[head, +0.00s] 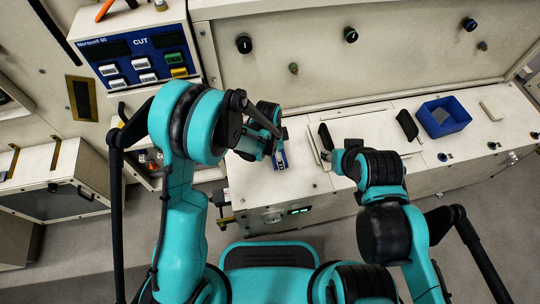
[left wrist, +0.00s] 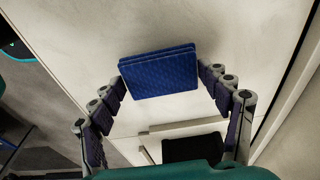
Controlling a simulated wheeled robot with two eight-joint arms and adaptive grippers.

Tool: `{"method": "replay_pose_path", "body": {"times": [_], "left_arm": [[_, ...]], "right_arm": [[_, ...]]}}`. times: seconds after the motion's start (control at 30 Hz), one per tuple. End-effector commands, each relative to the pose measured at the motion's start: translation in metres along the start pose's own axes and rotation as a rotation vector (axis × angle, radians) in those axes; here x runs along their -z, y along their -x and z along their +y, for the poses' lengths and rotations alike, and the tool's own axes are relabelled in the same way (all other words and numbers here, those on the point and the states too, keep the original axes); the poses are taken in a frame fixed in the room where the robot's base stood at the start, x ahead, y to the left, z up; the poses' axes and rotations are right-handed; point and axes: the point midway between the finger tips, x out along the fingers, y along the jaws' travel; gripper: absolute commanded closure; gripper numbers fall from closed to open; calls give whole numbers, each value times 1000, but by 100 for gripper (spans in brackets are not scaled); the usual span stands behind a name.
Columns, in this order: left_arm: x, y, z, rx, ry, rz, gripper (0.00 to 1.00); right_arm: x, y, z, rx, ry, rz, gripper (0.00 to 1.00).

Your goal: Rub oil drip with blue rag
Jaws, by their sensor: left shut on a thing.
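My left gripper (head: 277,152) is over the left part of the white counter top. It is shut on a folded blue rag (head: 281,160). In the left wrist view the blue rag (left wrist: 160,73) sits between the two fingertips, close over the pale surface; whether it touches that surface I cannot tell. My right gripper (head: 338,158) points left over the counter near a black handle, and its fingers are too small and hidden to read. I cannot make out an oil drip in either view.
The white counter (head: 285,187) has black handles (head: 407,125) on its lids. A blue open bin (head: 443,115) and a pale block (head: 491,111) stand on its right part. Behind rises a panel with knobs (head: 351,35); a blue control panel (head: 137,58) is at upper left.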

Motion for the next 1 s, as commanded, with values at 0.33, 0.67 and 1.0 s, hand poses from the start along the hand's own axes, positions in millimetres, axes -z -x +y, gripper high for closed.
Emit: {"method": "replay_pose_path", "body": {"times": [0.33,0.67,1.0], "left_arm": [[13,-2,1,0,0,1,61],[16,18,1,0,0,1,61],[19,39,1,0,0,1,61]], "right_arm": [[0,0,0,0,0,0,60],[7,10,0,0,0,0,60],[14,20,0,0,0,0,60]]}}
